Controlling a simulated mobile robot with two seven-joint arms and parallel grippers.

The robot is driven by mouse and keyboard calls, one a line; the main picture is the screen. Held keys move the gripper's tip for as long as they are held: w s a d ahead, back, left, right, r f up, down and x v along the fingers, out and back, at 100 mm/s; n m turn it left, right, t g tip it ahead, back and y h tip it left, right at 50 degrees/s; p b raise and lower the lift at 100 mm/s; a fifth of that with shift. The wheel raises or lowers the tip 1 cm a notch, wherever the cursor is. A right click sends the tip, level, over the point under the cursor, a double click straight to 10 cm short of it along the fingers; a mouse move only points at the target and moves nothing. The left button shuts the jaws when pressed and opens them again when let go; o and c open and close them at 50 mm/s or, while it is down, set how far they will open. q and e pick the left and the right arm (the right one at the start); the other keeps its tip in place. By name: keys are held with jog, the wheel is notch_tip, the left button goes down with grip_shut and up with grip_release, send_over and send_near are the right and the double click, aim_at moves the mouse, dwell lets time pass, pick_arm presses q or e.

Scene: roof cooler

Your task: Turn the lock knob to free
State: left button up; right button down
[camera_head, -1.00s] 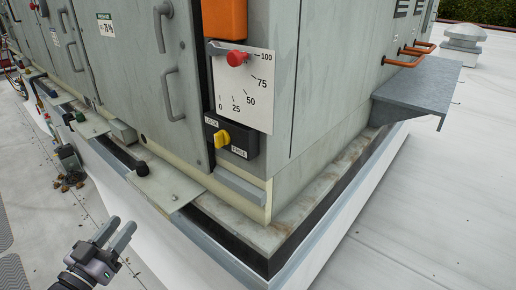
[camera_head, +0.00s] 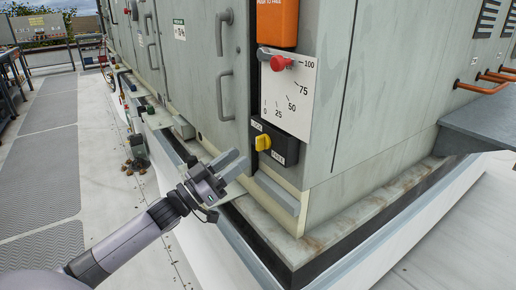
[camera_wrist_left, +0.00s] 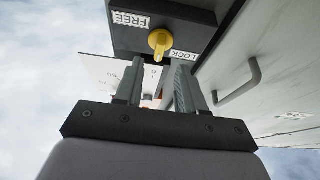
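The yellow lock knob (camera_head: 262,142) sits on a black switch box (camera_head: 275,143) low on the grey cabinet's corner. A LOCK label is at its upper left and a FREE label (camera_head: 279,158) at its lower right. My left gripper (camera_head: 235,163) is just left of and below the knob, apart from it, with its fingers open and nothing between them. In the left wrist view the knob (camera_wrist_left: 160,41) shows upside down beyond the gap between the open fingers (camera_wrist_left: 158,72), with FREE at left and LOCK at right. My right gripper is not in view.
Above the box is a white dial plate (camera_head: 290,92) with a red knob (camera_head: 279,63) and an orange block (camera_head: 277,22). A metal ledge (camera_head: 277,193) juts out below the box. Cabinet handles (camera_head: 225,95) stand out at left. The walkway at left is mostly clear.

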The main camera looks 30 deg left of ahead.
aim_at(256, 145)
pick_arm(q)
jog(key=shift+x, duration=2.85)
jog(key=shift+d, duration=0.1)
jog(key=shift+s, duration=0.1)
grip_shut()
